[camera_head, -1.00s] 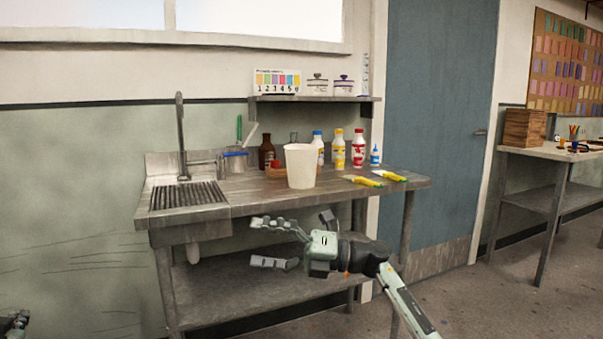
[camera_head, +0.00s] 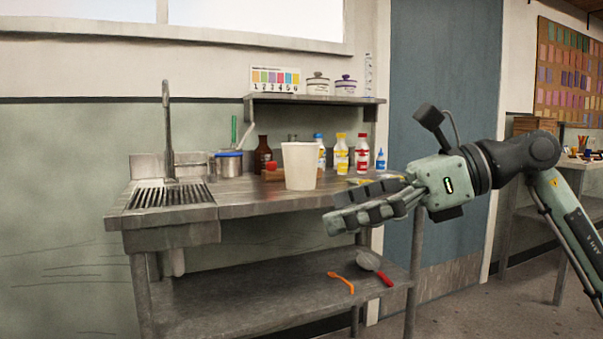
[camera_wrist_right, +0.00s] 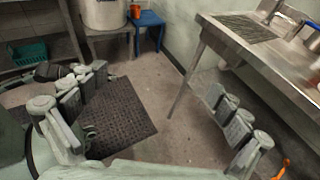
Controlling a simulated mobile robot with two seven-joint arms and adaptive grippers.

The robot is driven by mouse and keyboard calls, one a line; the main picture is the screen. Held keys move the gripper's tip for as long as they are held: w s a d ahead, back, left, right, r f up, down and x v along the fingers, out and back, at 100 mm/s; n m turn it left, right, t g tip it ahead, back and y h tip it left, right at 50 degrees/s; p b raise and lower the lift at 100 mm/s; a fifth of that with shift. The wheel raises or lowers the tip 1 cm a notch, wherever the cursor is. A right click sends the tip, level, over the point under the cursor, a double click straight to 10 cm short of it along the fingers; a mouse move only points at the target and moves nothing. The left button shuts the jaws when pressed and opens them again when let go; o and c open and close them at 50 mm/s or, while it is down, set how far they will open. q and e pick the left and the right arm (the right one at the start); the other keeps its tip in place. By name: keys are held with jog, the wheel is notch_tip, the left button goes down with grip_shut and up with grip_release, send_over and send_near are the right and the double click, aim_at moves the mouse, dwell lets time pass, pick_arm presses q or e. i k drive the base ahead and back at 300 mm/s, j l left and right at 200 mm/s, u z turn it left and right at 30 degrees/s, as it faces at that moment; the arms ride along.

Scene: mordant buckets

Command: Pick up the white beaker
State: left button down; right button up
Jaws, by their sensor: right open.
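The white beaker (camera_head: 300,166) stands upright near the front edge of the metal bench, in the middle of the head view. My right gripper (camera_head: 345,208) is in front of the bench, to the right of the beaker and lower, with its fingers pointing left. It is open and empty, apart from the beaker. In the right wrist view its two fingers (camera_wrist_right: 158,108) are spread wide, with floor between them. The beaker cannot be made out in that view. My left gripper does not show now.
The bench (camera_head: 240,203) has a sink grate (camera_head: 165,195) at left. Behind the beaker stand a brown bottle (camera_head: 262,155), a blue-rimmed pot (camera_head: 229,164) and yellow (camera_head: 341,155) and red-white (camera_head: 361,155) bottles. The lower shelf (camera_head: 240,305) holds an orange tool (camera_head: 342,283) and a red-handled strainer (camera_head: 376,268).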

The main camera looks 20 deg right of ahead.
aim_at(300, 160)
jog(key=i+l, duration=0.35)
jog(key=i, duration=0.15)
jog(key=i+l, duration=0.35)
jog(key=i, duration=0.2)
jog(key=i+l, duration=0.35)
jog(key=i, duration=0.15)
